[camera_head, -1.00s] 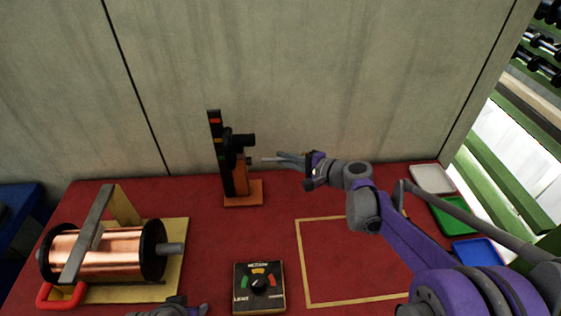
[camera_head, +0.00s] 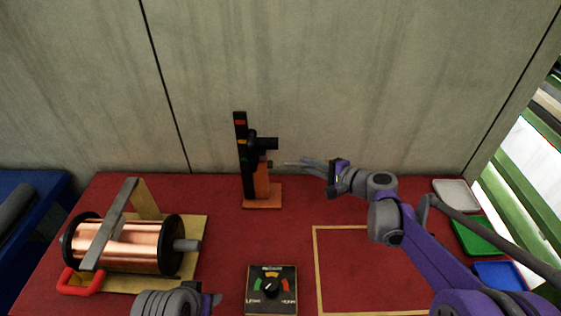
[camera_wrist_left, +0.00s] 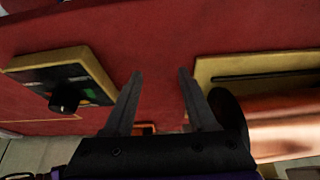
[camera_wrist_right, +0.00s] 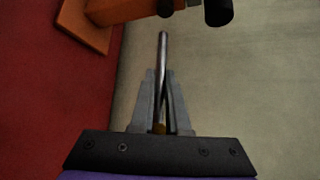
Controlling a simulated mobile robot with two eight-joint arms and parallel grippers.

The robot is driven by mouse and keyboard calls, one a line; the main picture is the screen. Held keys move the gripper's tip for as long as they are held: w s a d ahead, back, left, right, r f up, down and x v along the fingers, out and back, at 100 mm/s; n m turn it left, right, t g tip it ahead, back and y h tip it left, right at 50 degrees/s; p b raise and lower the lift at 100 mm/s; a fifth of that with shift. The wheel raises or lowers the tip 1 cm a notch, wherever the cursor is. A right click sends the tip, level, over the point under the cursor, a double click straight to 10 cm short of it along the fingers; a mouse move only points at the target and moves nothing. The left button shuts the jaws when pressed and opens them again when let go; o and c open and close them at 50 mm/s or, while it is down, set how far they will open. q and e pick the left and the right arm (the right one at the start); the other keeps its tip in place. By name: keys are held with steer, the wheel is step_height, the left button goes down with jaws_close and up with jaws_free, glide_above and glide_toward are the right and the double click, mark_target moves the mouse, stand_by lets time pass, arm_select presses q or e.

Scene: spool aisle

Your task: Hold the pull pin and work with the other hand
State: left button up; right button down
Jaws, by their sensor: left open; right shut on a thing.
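A thin metal pin (camera_wrist_right: 163,65) sticks out from my right gripper (camera_wrist_right: 162,80), which is shut on it. In the head view the right gripper (camera_head: 308,163) holds the pin level, pointing left at an orange stand (camera_head: 262,190) with a black upright and black cylinder (camera_head: 265,143). A small gap shows between the pin's tip and the stand. My left gripper (camera_wrist_left: 160,75) is open and empty above the red table, between the dial box (camera_wrist_left: 68,85) and the copper spool (camera_wrist_left: 285,125). In the head view it is low at the bottom edge (camera_head: 212,300).
The copper spool (camera_head: 125,245) lies in a yellow holder with a grey bar and red handle (camera_head: 80,285). The dial box (camera_head: 271,290) is at front centre. A yellow-outlined square (camera_head: 370,265) is empty. White (camera_head: 456,193), green (camera_head: 474,236) and blue (camera_head: 499,274) trays line the right.

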arm_select(q)
steer(key=w+d+r+m, duration=0.1)
steer(key=w+d+r, duration=0.2)
steer(key=w+r, duration=1.05)
steer(key=m+h, duration=0.1)
glide_toward(254, 157)
steer(key=w, duration=0.2)
steer(key=shift+w+a+f+g, duration=0.2)
steer(key=shift+f+g, duration=0.1)
steer(key=shift+f, duration=0.2)
steer(key=x, duration=1)
steer(key=shift+w+f, duration=0.1)
steer(key=shift+f, duration=0.3)
jaws_close()
